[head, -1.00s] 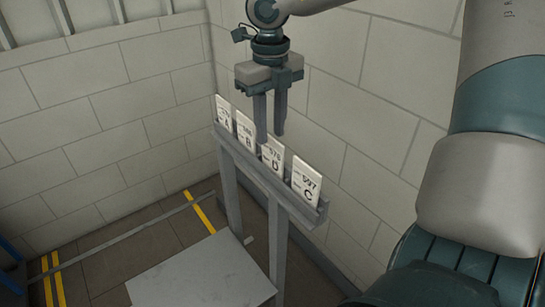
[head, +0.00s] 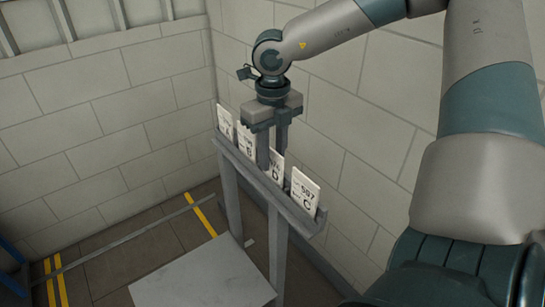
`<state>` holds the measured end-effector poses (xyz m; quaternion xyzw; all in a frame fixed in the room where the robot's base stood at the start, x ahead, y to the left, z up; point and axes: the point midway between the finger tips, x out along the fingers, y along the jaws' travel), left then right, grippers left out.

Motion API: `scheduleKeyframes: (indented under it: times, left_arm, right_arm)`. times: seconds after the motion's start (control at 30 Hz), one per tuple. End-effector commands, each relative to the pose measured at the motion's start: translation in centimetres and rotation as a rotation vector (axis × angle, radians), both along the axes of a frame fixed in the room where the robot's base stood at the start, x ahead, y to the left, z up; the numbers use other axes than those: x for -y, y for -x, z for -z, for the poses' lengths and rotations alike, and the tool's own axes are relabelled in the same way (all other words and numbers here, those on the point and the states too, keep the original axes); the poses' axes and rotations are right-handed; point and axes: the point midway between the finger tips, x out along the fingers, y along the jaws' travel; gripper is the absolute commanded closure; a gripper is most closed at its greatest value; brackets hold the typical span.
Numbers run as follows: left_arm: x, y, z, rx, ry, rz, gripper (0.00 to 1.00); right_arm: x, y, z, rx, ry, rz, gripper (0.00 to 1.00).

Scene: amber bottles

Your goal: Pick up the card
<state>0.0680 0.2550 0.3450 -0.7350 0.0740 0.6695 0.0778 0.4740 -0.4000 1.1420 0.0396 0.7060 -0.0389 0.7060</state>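Several white cards with black print stand upright in a row in a narrow grey rack (head: 290,208). From left to right they are card A (head: 225,122), card B (head: 245,141), card D (head: 275,171) and card C (head: 304,192). My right gripper (head: 272,152) points down at card D, with its two fingers apart on either side of that card's upper part. The near finger hides part of cards B and D. I cannot tell whether either finger touches a card. My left gripper is not in view.
The rack stands on grey posts close to a pale block wall (head: 360,140) behind it. A low grey flat surface (head: 205,275) lies in front of the posts. Yellow lines (head: 57,280) mark the dark tiled floor. The space left of the rack is clear.

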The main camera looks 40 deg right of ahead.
Motion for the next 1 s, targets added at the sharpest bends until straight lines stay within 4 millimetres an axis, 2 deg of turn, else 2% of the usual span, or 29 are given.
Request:
scheduleKeyframes:
  times: [0.17,0.27,0.77,1.0]
  left_arm:
    - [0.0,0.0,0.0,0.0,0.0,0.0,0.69]
    - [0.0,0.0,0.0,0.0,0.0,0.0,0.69]
    - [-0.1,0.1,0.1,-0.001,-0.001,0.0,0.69]
    - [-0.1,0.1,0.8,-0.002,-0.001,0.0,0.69]
  right_arm:
    - [0.0,0.0,0.0,0.0,0.0,0.0,0.76]
    - [0.0,0.0,0.0,0.0,0.0,0.0,1.0]
    - [0.0,-0.1,-0.3,0.002,0.0,0.001,1.0]
    - [0.0,-0.2,-1.9,0.005,0.002,0.001,1.0]
